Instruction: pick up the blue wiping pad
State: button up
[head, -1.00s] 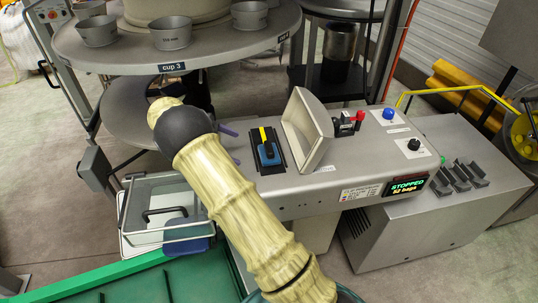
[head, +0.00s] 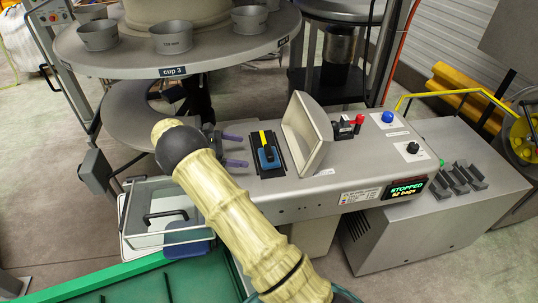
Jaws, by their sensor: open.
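The blue wiping pad (head: 268,158) with a dark grip on top lies on a black plate with a yellow strip, on the grey machine top. My gripper (head: 243,151) is just left of the pad, its two purple fingers spread and pointing right towards it. The fingers look empty and apart from the pad. My arm hides part of the machine's left end; the height of the fingers above the top is hard to tell.
A round table with cups (head: 172,60) overhangs behind. A wire-rimmed bin (head: 128,222) is at left.

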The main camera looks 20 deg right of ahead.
aim_at(265, 154)
jog(key=p+x, duration=0.1)
jog(key=x, duration=0.5)
jog(key=shift+d+f, duration=0.2)
jog(key=shift+d, duration=0.1)
jog(key=shift+p, duration=0.3)
jog(key=p+x, duration=0.2)
jog(key=x, duration=0.3)
jog(key=shift+d, duration=0.2)
jog(key=c, duration=0.8)
jog(key=shift+r, duration=0.1)
notch_tip(265, 154, up, 28)
jog(key=b, duration=0.3)
jog(key=shift+b, duration=0.3)
